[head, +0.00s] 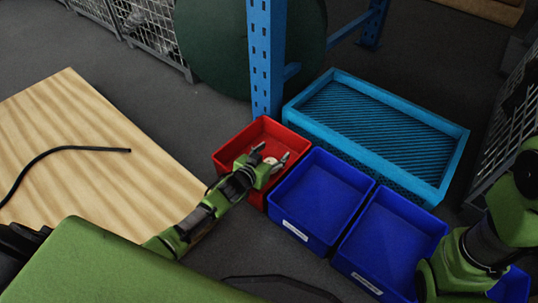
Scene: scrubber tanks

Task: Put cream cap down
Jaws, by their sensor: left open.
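The cream cap (270,161) shows as a small pale round thing between the fingers of my left gripper (271,154), inside the red bin (228,158). The fingers are apart, one on each side of the cap in the picture. I cannot tell whether the cap touches a finger or rests on the bin floor. My left arm reaches in over the bin's near edge from the left. My right arm is at the lower right; its gripper is not visible.
A blue post (267,60) rises behind the red bin. A wooden board (90,150) with a black cable (70,149) is at left.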

